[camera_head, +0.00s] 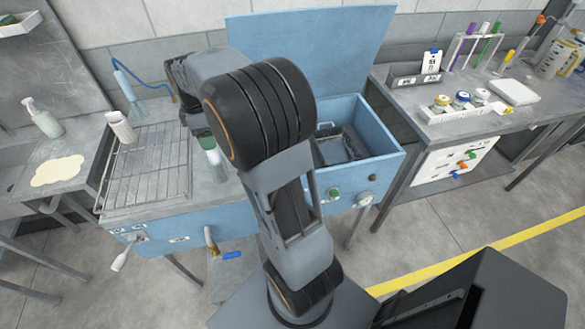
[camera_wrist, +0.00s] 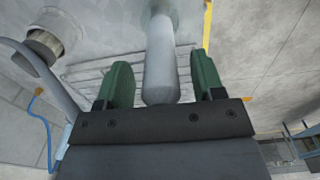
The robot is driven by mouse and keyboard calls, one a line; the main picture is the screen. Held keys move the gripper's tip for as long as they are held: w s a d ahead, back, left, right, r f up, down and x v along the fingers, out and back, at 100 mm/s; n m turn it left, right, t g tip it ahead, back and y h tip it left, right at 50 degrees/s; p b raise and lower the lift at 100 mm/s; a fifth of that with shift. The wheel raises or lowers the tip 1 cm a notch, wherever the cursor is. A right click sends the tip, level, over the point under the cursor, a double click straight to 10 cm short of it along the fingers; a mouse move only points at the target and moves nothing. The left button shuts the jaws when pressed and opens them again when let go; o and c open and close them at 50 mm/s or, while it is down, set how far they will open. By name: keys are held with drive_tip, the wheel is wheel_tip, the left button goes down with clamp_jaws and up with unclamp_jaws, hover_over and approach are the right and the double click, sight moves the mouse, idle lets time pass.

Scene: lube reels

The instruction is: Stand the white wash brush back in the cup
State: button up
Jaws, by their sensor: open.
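A pale cylinder, which looks like the white wash brush (camera_head: 216,166), shows just below my gripper (camera_head: 207,146) at the right end of the wire rack. In the wrist view its smooth grey-white shaft (camera_wrist: 161,60) lies between the two green fingers of my gripper (camera_wrist: 160,75). Visible gaps separate the shaft from both fingers, so the gripper is open around it. Its far end blurs into a pale greenish patch. A white ribbed vessel, probably the cup (camera_head: 120,127), stands at the rack's back left corner. A similar ringed vessel (camera_wrist: 45,42) shows at upper left in the wrist view.
The wire rack (camera_head: 140,172) lies on the blue washer's top. A light-blue tube with a blue hose (camera_head: 125,86) stands behind it. A spray bottle (camera_head: 43,118) is on the left bench. The blue open bin (camera_head: 382,150) is right of my arm.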

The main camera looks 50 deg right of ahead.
wheel_tip(320, 180, up, 14)
drive_tip(key=shift+f, duration=0.15)
idle(0.3)
idle(0.5)
drive_tip(key=f+m, duration=0.4)
drive_tip(key=m, duration=0.1)
drive_tip(key=shift+w+t, duration=0.2)
drive_tip(key=shift+t, duration=0.2)
drive_tip(key=s+a+f+m+t, duration=0.1)
drive_tip(key=s+a+f+m, duration=0.2)
drive_tip(key=s, duration=0.5)
drive_tip(key=s+a+f+m+t, duration=0.2)
drive_tip(key=s+a+f, duration=0.3)
drive_tip(key=s, duration=0.3)
drive_tip(key=shift+s+a+f+m, duration=0.4)
drive_tip(key=shift+a+m, duration=0.15)
drive_tip(key=shift+m, duration=0.25)
drive_tip(key=shift+a+r+t, duration=0.25)
drive_tip(key=shift+r+t, duration=0.05)
drive_tip(key=shift+r, duration=0.25)
